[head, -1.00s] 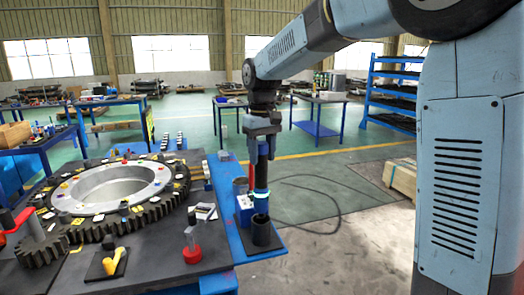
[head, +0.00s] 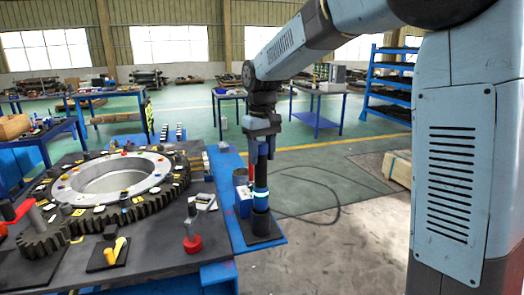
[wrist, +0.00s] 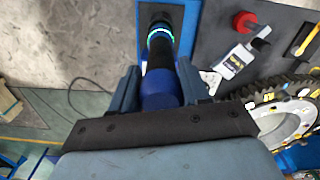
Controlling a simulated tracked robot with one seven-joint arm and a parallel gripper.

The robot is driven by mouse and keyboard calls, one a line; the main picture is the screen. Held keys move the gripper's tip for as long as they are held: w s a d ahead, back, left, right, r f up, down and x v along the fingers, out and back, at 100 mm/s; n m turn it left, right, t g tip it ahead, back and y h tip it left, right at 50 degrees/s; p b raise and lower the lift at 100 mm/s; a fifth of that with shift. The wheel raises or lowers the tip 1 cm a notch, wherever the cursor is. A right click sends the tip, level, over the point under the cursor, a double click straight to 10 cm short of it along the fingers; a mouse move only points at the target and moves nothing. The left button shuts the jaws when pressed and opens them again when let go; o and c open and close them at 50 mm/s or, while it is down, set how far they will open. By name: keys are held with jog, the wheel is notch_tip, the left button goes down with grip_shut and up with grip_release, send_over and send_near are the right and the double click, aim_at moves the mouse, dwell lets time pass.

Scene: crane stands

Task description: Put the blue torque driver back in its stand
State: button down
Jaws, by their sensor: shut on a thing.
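The blue torque driver (head: 261,178) hangs upright below my gripper (head: 262,150), with a glowing cyan ring near its lower end. My gripper is shut on its upper part.
A blue and white bottle (head: 243,200) stands close left of the stand. A red-based part (head: 192,240), a large gear ring (head: 112,182) and a yellow part (head: 116,250) lie on the dark bench top. Open floor lies right of the bench.

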aim_at(261, 164)
jog(key=shift+f, duration=1.85)
jog(key=shift+c, duration=2.3)
grip_release()
jog(key=shift+f, duration=0.1)
jog(key=shift+r, duration=2.55)
